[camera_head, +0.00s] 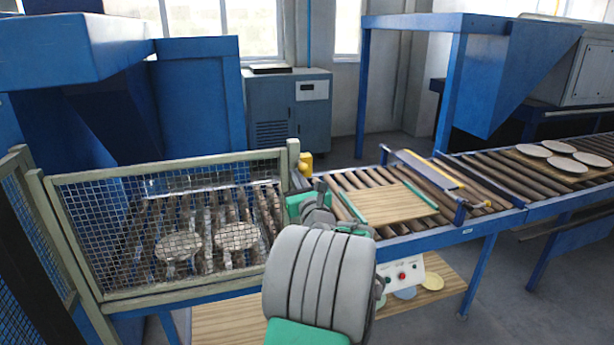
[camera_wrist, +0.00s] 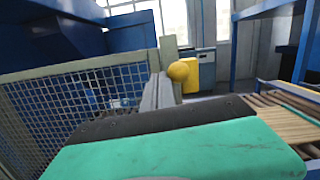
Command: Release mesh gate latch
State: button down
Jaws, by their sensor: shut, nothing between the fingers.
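The mesh gate (camera_head: 165,225) has a pale green frame with wire mesh and stands upright along the near side of the roller conveyor. It shows at left in the wrist view (camera_wrist: 75,105). At its right end post, a yellow latch part (camera_head: 305,163) is visible; in the wrist view a round yellow knob (camera_wrist: 179,71) shows beside the post, with a larger yellow part behind it. My gripper (camera_head: 301,203) is shut and empty, just below and in front of the yellow part. A gap separates them in the wrist view. My arm partly hides the gripper, and the exact fastening of the latch is unclear.
Two round plates (camera_head: 237,236) lie on rollers behind the mesh. A wooden board (camera_head: 391,204) lies on the conveyor to the right, and another board with several plates (camera_head: 562,150) lies farther right. A control box (camera_head: 405,274) sits below the conveyor. A grey cabinet (camera_head: 288,105) stands behind.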

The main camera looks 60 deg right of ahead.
jog(key=shift+f, duration=0.25)
jog(key=shift+s+d+f, duration=0.1)
jog(key=s+a+f+b, duration=0.2)
jog(key=s+a, duration=0.2)
jog(key=a, duration=0.6)
jog(key=shift+s+a+f+b, duration=0.15)
jog(key=shift+s+f+b, duration=0.15)
jog(key=shift+s, duration=0.1)
